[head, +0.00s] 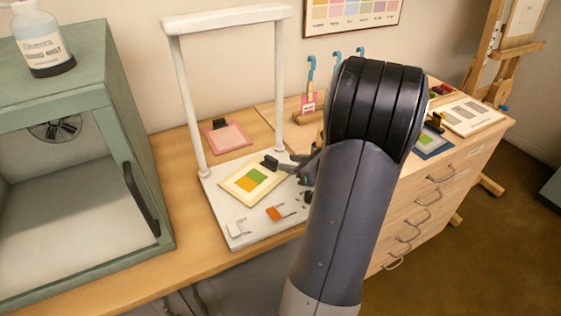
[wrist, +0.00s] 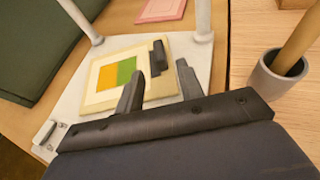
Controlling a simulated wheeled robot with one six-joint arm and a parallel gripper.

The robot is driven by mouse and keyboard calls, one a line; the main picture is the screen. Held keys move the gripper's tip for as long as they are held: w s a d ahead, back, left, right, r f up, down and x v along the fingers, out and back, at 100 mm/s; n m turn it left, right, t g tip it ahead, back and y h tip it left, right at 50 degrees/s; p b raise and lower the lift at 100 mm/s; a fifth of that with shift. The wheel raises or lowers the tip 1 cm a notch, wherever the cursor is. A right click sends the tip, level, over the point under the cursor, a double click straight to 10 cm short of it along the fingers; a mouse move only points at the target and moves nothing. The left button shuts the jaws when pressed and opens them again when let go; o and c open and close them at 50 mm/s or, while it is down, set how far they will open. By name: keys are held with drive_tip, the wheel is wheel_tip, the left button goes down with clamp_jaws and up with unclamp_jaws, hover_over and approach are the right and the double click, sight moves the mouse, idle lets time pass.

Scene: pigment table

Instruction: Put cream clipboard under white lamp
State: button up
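The white lamp (head: 228,17) is a frame of two posts and a top bar over a white base plate (head: 213,190). Its posts and plate also show in the wrist view (wrist: 72,92). The cream clipboard (head: 230,185), with an orange and green swatch and a black clip, appears to lie on the plate under the bar. It also shows in the wrist view (wrist: 98,100). My gripper (head: 297,168) is at the clipboard's right, clip side. In the wrist view my gripper's fingers (wrist: 160,85) are spread, with the clip beyond the gap between them.
A pink clipboard (head: 227,137) lies behind the lamp. A green cabinet (head: 128,150) stands at left. A grey cup (wrist: 270,78) stands close right of my gripper. A blue clipboard (head: 432,147) lies farther right.

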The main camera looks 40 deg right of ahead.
drive_tip(key=v, duration=0.6)
